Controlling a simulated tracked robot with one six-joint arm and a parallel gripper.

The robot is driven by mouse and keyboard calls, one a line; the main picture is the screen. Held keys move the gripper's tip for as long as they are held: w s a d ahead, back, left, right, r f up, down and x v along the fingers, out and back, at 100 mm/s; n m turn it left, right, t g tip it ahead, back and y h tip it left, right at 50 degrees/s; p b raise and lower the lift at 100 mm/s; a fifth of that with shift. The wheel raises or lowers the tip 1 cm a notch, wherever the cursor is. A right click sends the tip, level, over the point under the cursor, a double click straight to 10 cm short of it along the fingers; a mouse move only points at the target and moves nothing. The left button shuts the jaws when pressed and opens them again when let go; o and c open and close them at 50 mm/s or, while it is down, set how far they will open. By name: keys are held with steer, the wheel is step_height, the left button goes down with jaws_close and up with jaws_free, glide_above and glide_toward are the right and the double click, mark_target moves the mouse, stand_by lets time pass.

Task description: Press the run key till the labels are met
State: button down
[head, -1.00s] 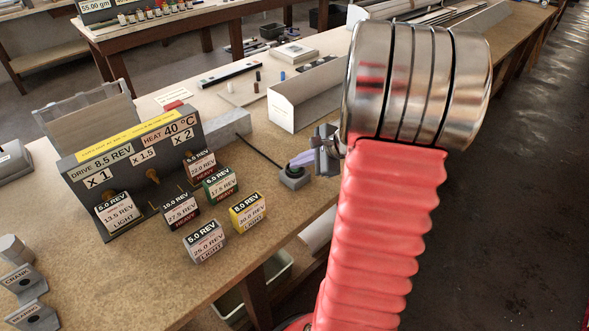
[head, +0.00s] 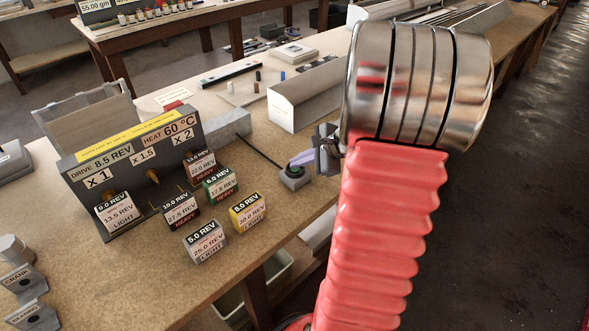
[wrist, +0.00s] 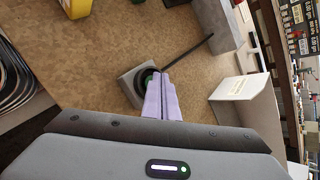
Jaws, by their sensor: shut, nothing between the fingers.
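The grey run-key box (head: 293,179) sits on the bench, with a dark cable to a grey block; its round key (wrist: 147,77) shows a green part. My gripper (head: 302,159) is shut and empty, its purple fingertips (wrist: 158,90) over the key, seemingly touching it. The dark panel (head: 135,160) reads DRIVE 8.5 REV and HEAT 60 °C, above x1, x1.5 and x2 signs. The pegs under x1.5 and x2 look bare.
Several labelled blocks stand before the panel, including a yellow one (head: 247,212), a green one (head: 220,186) and a grey one (head: 205,242). A white angled profile (head: 305,93) lies behind the key box. CRANK and BEARING holders (head: 24,283) stand front left.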

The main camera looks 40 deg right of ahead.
mark_target(299, 173)
step_height(299, 173, up, 6)
stand_by(1.0)
stand_by(0.8)
steer(key=s+a+f+n+g, duration=0.2)
steer(key=s+a+n+g, duration=0.3)
steer(key=s+a+n, duration=0.4)
steer(key=s+a+r+n, duration=0.2)
steer(key=a+r+n, duration=0.1)
steer(key=a+n, duration=0.2)
steer(key=s+a+r+n+t+h, duration=0.1)
steer(key=a+n, duration=0.4)
steer(key=a, duration=0.5)
steer(key=s+a+r+n+h, duration=0.1)
steer(key=s+a+r+n, duration=0.2)
steer(key=a+r+n, duration=0.2)
steer(key=a, duration=0.3)
steer(key=shift+t, duration=0.3)
